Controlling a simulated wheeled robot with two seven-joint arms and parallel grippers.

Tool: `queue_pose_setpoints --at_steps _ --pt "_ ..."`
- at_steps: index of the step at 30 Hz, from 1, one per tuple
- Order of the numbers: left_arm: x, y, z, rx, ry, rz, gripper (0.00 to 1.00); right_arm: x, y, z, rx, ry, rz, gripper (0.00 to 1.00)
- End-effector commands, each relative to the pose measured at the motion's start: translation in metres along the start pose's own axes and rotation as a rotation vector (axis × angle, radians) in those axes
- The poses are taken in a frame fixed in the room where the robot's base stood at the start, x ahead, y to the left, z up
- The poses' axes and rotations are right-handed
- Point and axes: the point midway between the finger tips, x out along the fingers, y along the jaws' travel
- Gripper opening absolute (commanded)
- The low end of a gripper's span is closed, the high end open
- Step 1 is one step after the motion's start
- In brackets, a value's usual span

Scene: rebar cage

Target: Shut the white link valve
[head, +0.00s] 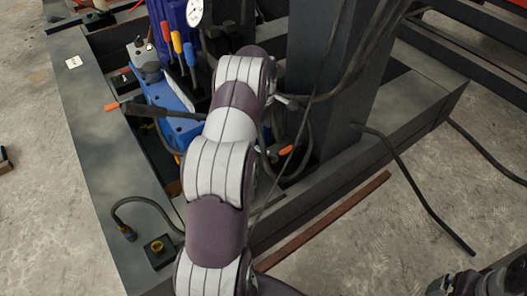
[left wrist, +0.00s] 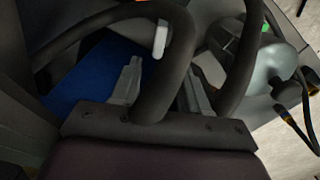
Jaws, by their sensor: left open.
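A small white piece (left wrist: 161,38), which looks like the handle of the white link valve, shows in the left wrist view just beyond the fingertips. I cannot tell how far it is turned, and I cannot make it out in the head view. My left gripper (left wrist: 160,70) is open, with its grey fingers apart on either side of a thick black hose (left wrist: 165,85). The hose crosses between the camera and the fingers and hides part of the gap. In the head view my own arm covers most of the gripper and the spot it reaches into.
Red, yellow and blue levers (head: 177,42) stand on the blue machine (head: 160,95), below a round gauge (head: 194,12). A dark post (head: 325,75) with cables stands right of my arm. A grey rounded body (left wrist: 268,70) is right of the fingers.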

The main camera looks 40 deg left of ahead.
Motion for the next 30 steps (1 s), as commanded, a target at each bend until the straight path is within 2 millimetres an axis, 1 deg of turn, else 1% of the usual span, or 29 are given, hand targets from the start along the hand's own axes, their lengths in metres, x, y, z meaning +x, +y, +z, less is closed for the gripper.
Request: queue_pose_setpoints --at_steps 1,6,9,13,20,21,23,24,28,30 --pt "0.018 -0.001 0.001 0.0 -0.002 -0.003 0.45 0.011 0.0 0.001 0.0 0.0 0.0 1.0" --pt "0.065 -0.001 0.001 0.001 -0.003 -0.003 0.45 0.034 0.0 0.004 0.0 0.0 0.0 1.0" --pt "0.087 -0.001 0.001 0.001 -0.002 -0.002 0.45 0.045 0.0 0.005 0.0 0.0 0.0 1.0" --pt "0.098 0.0 0.001 0.001 -0.002 0.0 0.45 0.049 0.0 0.006 0.0 0.0 0.0 1.0" --pt "0.098 0.0 0.001 0.002 -0.002 0.0 0.45 0.047 0.0 0.006 0.0 0.0 0.0 1.0" --pt "0.098 0.0 0.001 0.002 -0.002 0.0 0.32 0.047 0.0 0.006 0.0 0.0 0.0 1.0" --pt "0.098 0.0 0.001 0.002 -0.002 0.0 0.12 0.047 0.0 0.006 0.0 0.0 0.0 1.0" --pt "0.098 0.0 0.001 0.002 -0.002 0.0 0.0 0.047 0.0 0.006 0.0 0.0 0.0 1.0" --pt "0.098 0.0 0.001 0.002 -0.002 0.0 0.0 0.047 0.0 0.006 0.0 0.0 0.0 1.0" --pt "0.096 -0.004 0.0 0.003 -0.003 -0.001 0.0 0.044 0.0 0.005 0.0 -0.001 0.0 1.0"
